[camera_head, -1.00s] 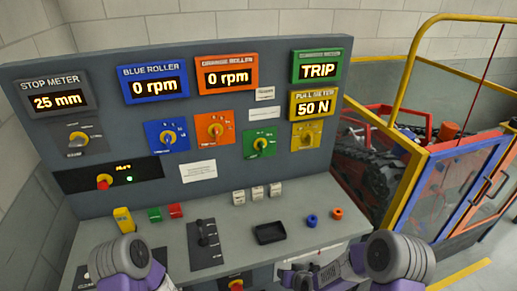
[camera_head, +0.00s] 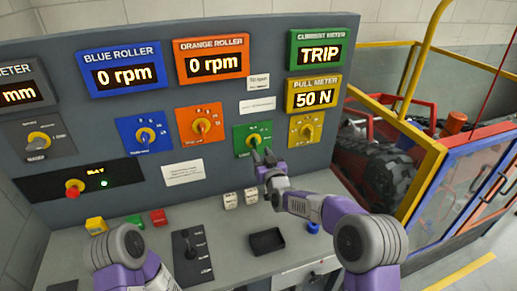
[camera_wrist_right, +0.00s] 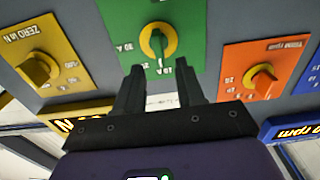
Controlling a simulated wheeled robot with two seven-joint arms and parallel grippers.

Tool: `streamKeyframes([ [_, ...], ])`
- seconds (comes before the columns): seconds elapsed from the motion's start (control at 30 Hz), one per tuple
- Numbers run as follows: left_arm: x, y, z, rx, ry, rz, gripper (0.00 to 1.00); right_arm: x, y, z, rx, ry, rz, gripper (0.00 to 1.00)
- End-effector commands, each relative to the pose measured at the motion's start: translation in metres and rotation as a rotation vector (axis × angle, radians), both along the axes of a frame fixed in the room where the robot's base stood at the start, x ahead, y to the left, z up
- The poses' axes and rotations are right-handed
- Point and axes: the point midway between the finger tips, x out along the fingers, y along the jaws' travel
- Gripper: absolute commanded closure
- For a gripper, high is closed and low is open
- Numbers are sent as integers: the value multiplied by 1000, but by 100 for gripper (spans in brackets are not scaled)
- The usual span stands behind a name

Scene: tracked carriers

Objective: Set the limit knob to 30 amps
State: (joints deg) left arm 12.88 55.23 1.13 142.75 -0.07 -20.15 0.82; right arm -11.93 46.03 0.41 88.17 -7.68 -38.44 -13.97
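The limit knob (camera_head: 253,140) is on a green plate below the current meter (camera_head: 319,54), which reads TRIP. In the right wrist view the plate appears upside down, with the knob (camera_wrist_right: 157,42) showing a green grip on a yellow disc. The grip stands roughly upright there; I cannot tell which mark it points at. Marks like "30 A" and "10 A" are beside it. My right gripper (camera_head: 262,157) is just below the knob, its fingers (camera_wrist_right: 158,80) apart and empty, not around the knob. My left forearm shows at lower left; its gripper is out of view.
A yellow-plate knob (camera_head: 306,130) is close right of the limit knob, an orange-plate knob (camera_head: 201,125) left. A black tray (camera_head: 267,241), white blocks (camera_head: 230,200) and a lever (camera_head: 187,243) are on the desk below. A fenced tracked machine (camera_head: 380,165) stands right.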

Motion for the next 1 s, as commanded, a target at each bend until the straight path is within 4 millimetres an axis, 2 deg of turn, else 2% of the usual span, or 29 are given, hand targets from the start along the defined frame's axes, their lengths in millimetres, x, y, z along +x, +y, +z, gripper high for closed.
streamKeyframes([
  [0.1,0,0,1,0,-1,0,57,15,5,-1,0,0,0,62],
  [0.3,0,0,2,0,-1,0,57,30,10,-1,0,1,0,62],
  [0.73,0,0,2,0,-1,0,57,37,12,-1,0,2,0,62],
  [0.77,0,0,2,0,-1,0,57,37,12,-1,0,2,0,63],
  [1.0,0,0,2,0,-1,0,57,37,12,-1,0,2,0,100],
])
